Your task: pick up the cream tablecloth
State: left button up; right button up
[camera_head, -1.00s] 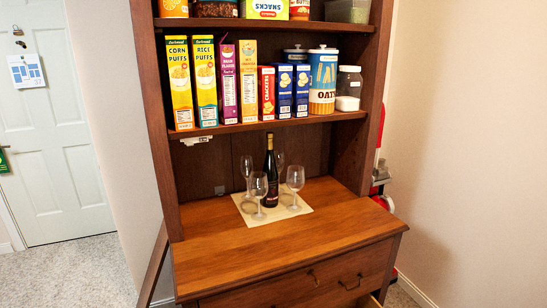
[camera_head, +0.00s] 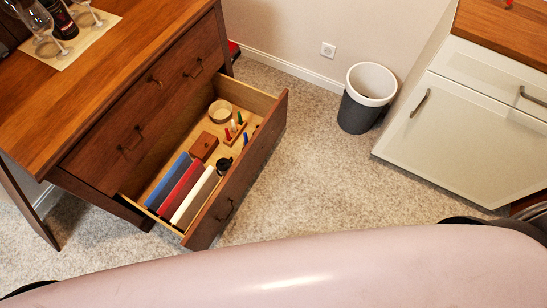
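A cream, flat, folded-looking item (camera_head: 195,195), which looks like the cream tablecloth, lies in the open drawer (camera_head: 262,133) of the wooden hutch. It is slanted beside a red one (camera_head: 180,186) and a blue one (camera_head: 167,179), nearest the drawer front of the three. Its top and long edge show clear of other things. A cream mat (camera_head: 66,61) also lies on the hutch top under a bottle and glasses. Neither of my grippers is in view.
The drawer also holds a brown box (camera_head: 203,145), a round container (camera_head: 220,111), a black round item (camera_head: 224,164) and small coloured pieces. A bin (camera_head: 360,105) stands by the wall and a white cabinet (camera_head: 470,125) at right. Carpet is clear between them.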

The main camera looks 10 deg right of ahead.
aim_at(188, 210)
jog(key=k+j+u, duration=0.1)
jog(key=u, duration=0.25)
jog(key=j+u, duration=0.2)
jog(key=u, duration=0.2)
